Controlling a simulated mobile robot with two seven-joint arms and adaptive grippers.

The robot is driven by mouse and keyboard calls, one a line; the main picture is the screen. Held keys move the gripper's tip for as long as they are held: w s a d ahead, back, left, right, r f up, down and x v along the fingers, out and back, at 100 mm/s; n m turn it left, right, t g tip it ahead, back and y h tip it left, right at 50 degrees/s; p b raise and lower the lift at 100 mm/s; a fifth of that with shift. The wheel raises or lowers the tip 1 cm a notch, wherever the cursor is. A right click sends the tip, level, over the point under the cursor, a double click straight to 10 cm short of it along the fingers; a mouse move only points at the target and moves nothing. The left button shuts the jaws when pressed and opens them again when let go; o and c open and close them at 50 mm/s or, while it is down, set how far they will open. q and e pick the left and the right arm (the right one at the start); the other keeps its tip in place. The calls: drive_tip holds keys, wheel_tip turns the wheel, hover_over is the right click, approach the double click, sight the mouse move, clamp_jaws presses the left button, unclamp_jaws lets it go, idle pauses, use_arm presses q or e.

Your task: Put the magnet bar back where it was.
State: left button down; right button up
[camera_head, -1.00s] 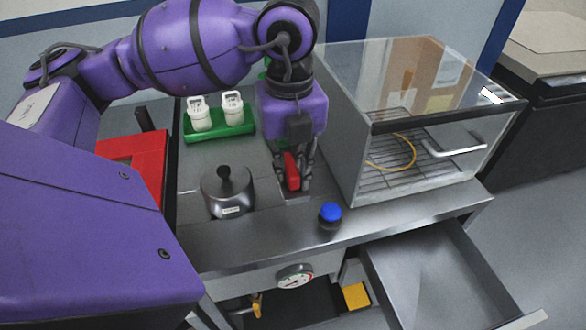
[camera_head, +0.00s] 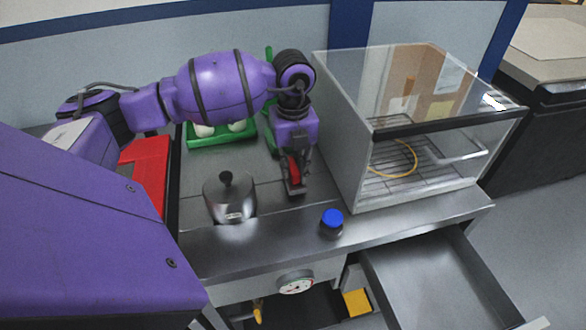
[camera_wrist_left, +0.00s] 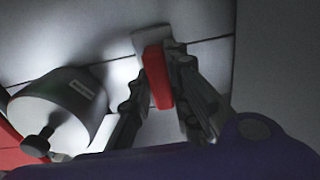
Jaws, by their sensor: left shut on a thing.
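The magnet bar is the red bar (camera_head: 293,170) between the fingers of my left gripper (camera_head: 296,182). In the left wrist view, the red bar (camera_wrist_left: 158,78) sits between the two dark fingers, with one end past the tips. My left gripper is shut on it and points down, low over the steel bench, between the round pot and the glass-fronted cabinet. A pale grey piece (camera_wrist_left: 150,40) shows at the bar's far end; I cannot tell whether the bar touches it. My right gripper is not in view.
The metal pot (camera_head: 229,200) with a black knob stands left of the gripper. A blue-capped jar (camera_head: 332,222) is at the bench's front edge. The glass-fronted cabinet (camera_head: 345,150) stands to the right. A green rack (camera_head: 208,140) is behind; an open drawer (camera_head: 440,275) is below.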

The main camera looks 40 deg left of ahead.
sight(293, 165)
use_arm(q)
drive_tip(key=shift+f, duration=0.5)
drive_tip(key=shift+f, duration=0.15)
drive_tip(key=c, duration=1.6)
unclamp_jaws()
drive_tip(key=shift+f, duration=0.1)
drive_tip(key=shift+c, duration=0.2)
wheel_tip(293, 165, up, 12)
drive_tip(key=shift+r, duration=0.25)
